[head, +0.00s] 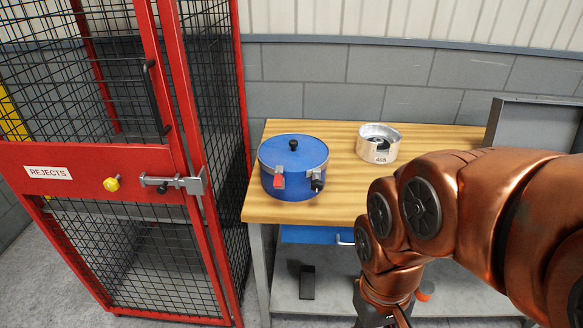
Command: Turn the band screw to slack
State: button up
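A round blue drum (293,172) with a lid and a black knob (293,145) on top stands at the left of the wooden bench. A metal band runs around its rim. On its front sit a red-tipped fitting (278,182) and, to the right, a dark fitting (317,182) that looks like the band screw. I cannot tell how tight the screw is. My gripper (378,320) is at the bottom edge, below and right of the drum and apart from it. Its fingers are cut off by the frame.
A silver ring-shaped part (378,144) marked with a number stands behind right on the bench (335,205). A red mesh cage (90,172) labelled REJECTS stands close at left. A grey panel (535,125) rises at right. The bench between drum and ring is clear.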

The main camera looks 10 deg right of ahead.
aim_at(316, 185)
jog(key=z, duration=2.05)
jog(key=k, duration=1.65)
jog(key=u, duration=2.1)
jog(key=i, duration=0.5)
jog(key=u, duration=0.1)
